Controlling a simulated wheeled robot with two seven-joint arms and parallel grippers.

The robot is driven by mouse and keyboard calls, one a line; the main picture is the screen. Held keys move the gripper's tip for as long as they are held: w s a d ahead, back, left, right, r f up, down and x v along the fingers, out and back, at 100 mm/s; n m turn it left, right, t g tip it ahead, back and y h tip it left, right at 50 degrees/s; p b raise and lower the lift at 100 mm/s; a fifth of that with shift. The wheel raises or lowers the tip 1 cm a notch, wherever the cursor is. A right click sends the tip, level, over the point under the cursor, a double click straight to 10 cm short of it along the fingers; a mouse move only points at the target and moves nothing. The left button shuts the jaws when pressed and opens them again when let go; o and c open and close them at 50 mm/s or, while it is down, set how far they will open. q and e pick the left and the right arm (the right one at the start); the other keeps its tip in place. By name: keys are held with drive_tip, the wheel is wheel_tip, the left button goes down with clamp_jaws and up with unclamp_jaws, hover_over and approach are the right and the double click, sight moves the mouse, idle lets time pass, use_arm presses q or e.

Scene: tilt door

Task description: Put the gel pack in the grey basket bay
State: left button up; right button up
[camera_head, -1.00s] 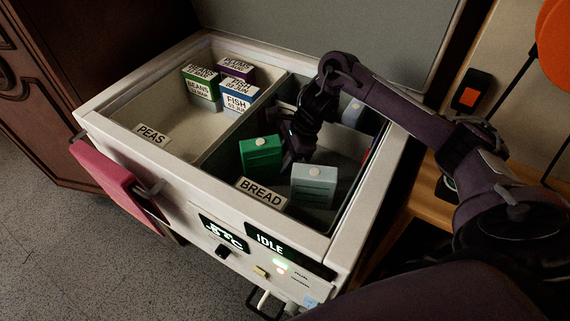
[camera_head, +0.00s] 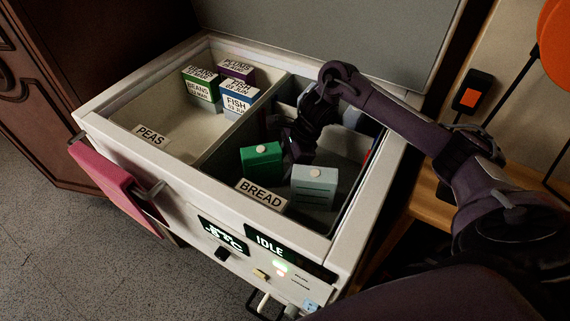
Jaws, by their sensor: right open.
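An open chest has two bays. The right bay (camera_head: 225,153), labelled BREAD, has a dark grey interior; the left bay (camera_head: 165,108), labelled PEAS, is cream. A green block (camera_head: 262,162) with a round pale cap and a pale grey-blue block (camera_head: 314,187) with a similar cap stand in the right bay near its front wall. I cannot tell for certain which is the gel pack. My right gripper (camera_head: 297,158) reaches down into the right bay, just behind and between these blocks. It is open; its fingertips are dark and partly lost in shadow. My left gripper is out of view.
Several labelled boxes (camera_head: 237,102) sit at the back right of the left bay. A divider (camera_head: 245,125) separates the bays. The raised lid (camera_head: 330,35) stands behind. A pink cloth (camera_head: 115,190) hangs at the front left. My right arm covers the right bay's back.

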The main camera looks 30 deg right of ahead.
drive_tip(key=shift+r, duration=0.15)
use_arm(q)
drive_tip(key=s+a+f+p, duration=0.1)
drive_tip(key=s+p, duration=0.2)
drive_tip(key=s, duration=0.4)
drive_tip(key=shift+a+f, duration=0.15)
use_arm(e)
drive_tip(key=v, duration=1.2)
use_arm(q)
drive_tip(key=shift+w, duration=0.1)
